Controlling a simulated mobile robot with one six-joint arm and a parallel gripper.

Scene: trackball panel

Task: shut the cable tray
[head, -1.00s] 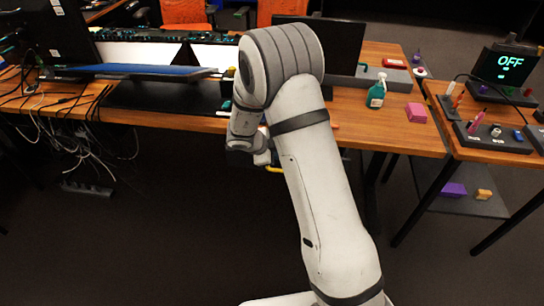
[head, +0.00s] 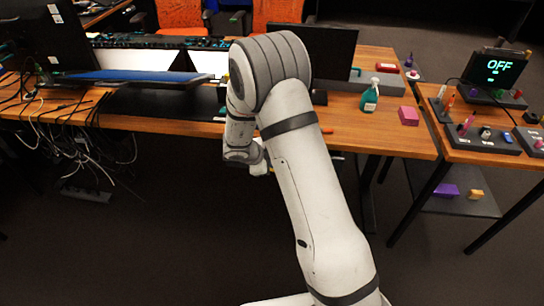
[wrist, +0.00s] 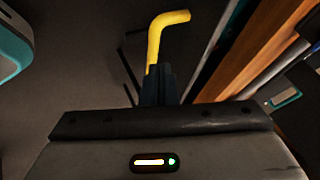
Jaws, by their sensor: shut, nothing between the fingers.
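My gripper (wrist: 158,86) is shut, with its dark fingers together and nothing held. A yellow bent bar (wrist: 168,24) shows just beyond the fingertips in the wrist view. It rises from behind them and turns right at its top; whether they touch it I cannot tell. Loose cables (head: 60,135) hang under the left part of the desk.
The wooden desk (head: 390,133) carries monitors, a green spray bottle (head: 370,95) and a pink block (head: 408,116). A power strip (head: 84,193) lies on the floor. The floor in front looks clear.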

